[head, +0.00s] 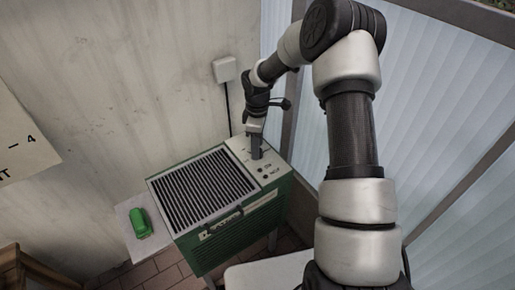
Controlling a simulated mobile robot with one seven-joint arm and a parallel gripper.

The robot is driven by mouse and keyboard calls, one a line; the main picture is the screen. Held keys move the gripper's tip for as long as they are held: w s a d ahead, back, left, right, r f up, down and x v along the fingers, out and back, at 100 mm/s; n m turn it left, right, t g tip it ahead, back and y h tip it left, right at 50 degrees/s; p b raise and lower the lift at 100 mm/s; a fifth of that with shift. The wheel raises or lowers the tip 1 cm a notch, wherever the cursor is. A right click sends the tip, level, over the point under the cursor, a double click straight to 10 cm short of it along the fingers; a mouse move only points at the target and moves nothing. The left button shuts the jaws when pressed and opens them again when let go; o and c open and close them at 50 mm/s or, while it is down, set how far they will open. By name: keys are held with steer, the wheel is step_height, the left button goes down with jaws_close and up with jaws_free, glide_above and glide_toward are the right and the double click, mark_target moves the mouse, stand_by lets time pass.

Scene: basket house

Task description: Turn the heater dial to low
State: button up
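The heater is a green box (232,240) with a dark slatted grille (202,187) on top. Its pale control panel (273,173) runs along the right side of the top and carries small dark marks and knobs. My gripper (257,156) points down at the far part of this panel, its fingertips at or just above the surface. I cannot tell if it touches. The dial is not clearly seen; it may be hidden behind the fingers. The fingers look close together, but their gap is too small to judge.
A green object (140,223) lies on a pale stand (124,208) left of the heater. A white wall box (224,69) with a dark cable hangs behind it. A pale surface (262,276) is at the front. Ribbed translucent panels (440,100) close the right side.

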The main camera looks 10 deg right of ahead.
steer(key=shift+f, duration=0.5)
steer(key=c, duration=1.1)
steer(key=shift+o, duration=0.2)
steer(key=shift+m, duration=0.4)
steer(key=m, duration=0.5)
steer(key=shift+b, duration=0.4)
steer(key=m, duration=0.6)
